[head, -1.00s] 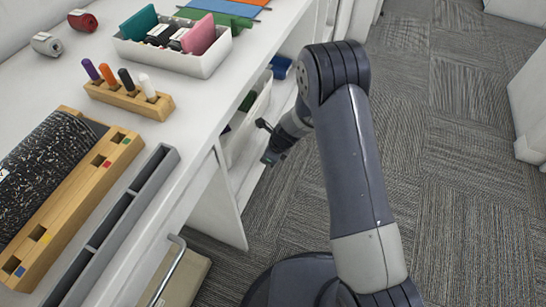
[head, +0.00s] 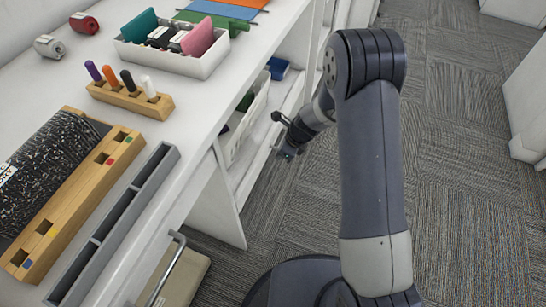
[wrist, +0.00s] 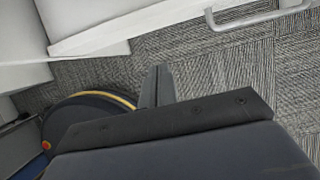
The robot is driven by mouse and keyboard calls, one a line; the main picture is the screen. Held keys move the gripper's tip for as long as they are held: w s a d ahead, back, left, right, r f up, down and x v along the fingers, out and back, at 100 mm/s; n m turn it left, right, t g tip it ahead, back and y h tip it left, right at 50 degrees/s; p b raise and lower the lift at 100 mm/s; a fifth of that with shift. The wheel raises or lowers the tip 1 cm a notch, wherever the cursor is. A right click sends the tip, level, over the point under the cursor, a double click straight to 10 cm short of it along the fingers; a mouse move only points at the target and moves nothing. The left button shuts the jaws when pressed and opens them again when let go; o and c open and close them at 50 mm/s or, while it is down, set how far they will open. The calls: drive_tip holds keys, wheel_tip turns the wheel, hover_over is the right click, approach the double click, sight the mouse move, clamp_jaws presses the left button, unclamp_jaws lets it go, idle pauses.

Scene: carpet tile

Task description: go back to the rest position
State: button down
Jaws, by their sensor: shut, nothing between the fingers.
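My gripper (head: 288,152) is beside the open shelf front of the white desk (head: 205,130), below the desktop level and over the carpet's edge. Its fingers are small in the head view and partly hidden by my own arm. In the wrist view my gripper (wrist: 158,85) shows its fingers together, with nothing between them, above grey carpet (wrist: 200,75). My arm's upper link stands to the right of the desk, clear of it.
On the desk are a wooden block with several markers (head: 130,97), a white bin (head: 172,60), a long wooden holder (head: 75,205) and a grey tray (head: 115,225). Carpet (head: 460,170) to the right is free.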

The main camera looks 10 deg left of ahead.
drive_tip(key=v, duration=0.4)
drive_tip(key=shift+d+r+p, duration=0.1)
drive_tip(key=shift+d+p, duration=0.05)
drive_tip(key=shift+p, duration=0.25)
drive_tip(key=b, duration=0.3)
approach(260, 163)
wheel_tip(260, 163, down, 4)
drive_tip(key=d, duration=0.3)
drive_tip(key=shift+w+a+f+p, duration=0.15)
drive_tip(key=shift+a+p, duration=0.05)
drive_tip(key=shift+a, duration=1)
drive_tip(key=shift+w+a+f+p, duration=0.15)
drive_tip(key=shift+a+f, duration=0.05)
drive_tip(key=shift+a, duration=1)
drive_tip(key=shift+s+d, duration=0.1)
